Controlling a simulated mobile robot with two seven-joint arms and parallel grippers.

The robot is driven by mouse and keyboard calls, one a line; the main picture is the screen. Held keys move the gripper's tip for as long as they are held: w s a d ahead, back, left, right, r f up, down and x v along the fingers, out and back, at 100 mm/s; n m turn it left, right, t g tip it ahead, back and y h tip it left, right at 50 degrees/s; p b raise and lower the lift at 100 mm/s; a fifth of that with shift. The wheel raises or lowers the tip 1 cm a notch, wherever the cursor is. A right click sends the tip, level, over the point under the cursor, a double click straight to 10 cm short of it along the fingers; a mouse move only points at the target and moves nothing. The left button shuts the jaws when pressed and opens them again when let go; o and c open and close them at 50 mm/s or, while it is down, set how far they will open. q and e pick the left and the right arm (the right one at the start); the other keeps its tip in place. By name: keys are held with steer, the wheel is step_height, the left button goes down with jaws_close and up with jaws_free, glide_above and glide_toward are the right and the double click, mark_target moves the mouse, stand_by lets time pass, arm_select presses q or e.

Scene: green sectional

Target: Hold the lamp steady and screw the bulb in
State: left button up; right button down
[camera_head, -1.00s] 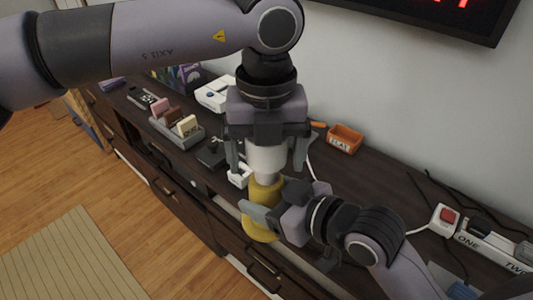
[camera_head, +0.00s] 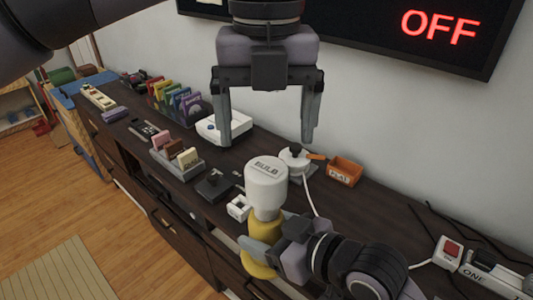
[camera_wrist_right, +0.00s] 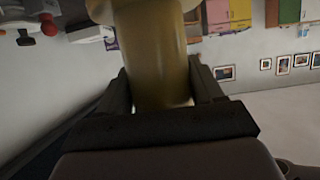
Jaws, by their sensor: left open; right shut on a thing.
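The white bulb (camera_head: 267,186), labelled "BULB" on top, stands upright in the yellow lamp (camera_head: 259,262) near the dresser's front edge. I cannot tell how deep it sits in the socket. My right gripper (camera_head: 268,252) is shut on the yellow lamp's body, which also fills the middle of the right wrist view (camera_wrist_right: 158,60) between the fingers. My left gripper (camera_head: 267,138) is open and empty above the bulb, fingers pointing down and apart from it. The wall display (camera_head: 438,27) reads "OFF" in red.
On the dark dresser top stand a white device with a cable (camera_head: 295,160), an orange "FLAT" box (camera_head: 344,171), a grey tray of blocks (camera_head: 178,163) and a red-button box (camera_head: 448,252).

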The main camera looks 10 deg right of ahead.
arm_select(q)
steer(key=shift+r, duration=0.45)
steer(key=shift+f, duration=0.1)
glide_above(270, 233)
steer(key=w, duration=0.3)
step_height(270, 233, down, 12)
steer(key=shift+r, duration=0.1)
